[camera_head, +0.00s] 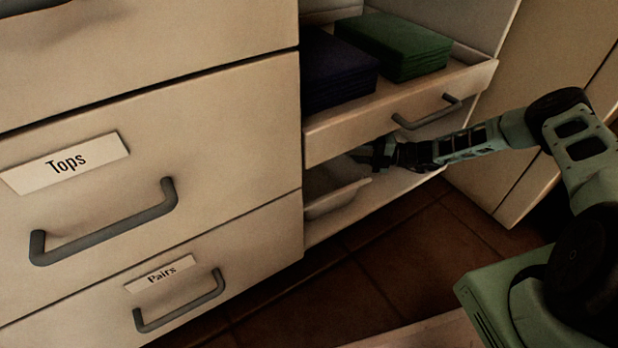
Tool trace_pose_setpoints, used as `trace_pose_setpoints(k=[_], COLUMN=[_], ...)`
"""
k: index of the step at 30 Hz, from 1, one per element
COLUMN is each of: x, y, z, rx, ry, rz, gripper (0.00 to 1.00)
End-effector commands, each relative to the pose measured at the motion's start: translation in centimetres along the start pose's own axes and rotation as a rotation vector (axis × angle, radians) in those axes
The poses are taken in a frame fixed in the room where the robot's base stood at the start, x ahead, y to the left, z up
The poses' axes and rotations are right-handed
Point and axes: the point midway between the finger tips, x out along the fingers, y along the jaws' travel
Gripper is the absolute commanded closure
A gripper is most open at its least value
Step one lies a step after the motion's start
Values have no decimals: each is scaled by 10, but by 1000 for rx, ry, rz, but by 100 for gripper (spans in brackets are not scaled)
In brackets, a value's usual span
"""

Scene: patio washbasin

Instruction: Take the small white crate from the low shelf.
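The small white crate (338,199) sits in the low open shelf (400,190) under an open drawer. Its near side and rim show, and its upper back part is hidden in shadow and behind the drawer front. My gripper (369,157) reaches in from the right, just below the drawer front, above and near the crate's right end. Its fingertips are dark and partly hidden, so I cannot tell whether they are open or shut or touch the crate.
The open drawer (350,132) overhangs the shelf and holds folded green cloths (395,45) and dark blue cloths (335,72). Its handle (428,115) sticks out close to my arm. Closed drawers labelled "Tops" (66,163) and "Pairs" (165,278) stand left. Tiled floor (390,265) lies in front.

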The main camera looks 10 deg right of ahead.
Motion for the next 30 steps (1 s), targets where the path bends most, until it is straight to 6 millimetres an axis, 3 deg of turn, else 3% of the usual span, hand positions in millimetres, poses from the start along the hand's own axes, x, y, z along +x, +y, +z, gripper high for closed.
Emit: trace_pose_setpoints(k=[9, 10, 14, 30], x=[8, 8, 8, 8], y=[1, 1, 1, 9], z=[0, 0, 0, 0], rx=[0, 0, 0, -1], ry=[0, 0, 0, 1], rz=[-1, -1, -1, 1], gripper=[64, 66, 100, 100])
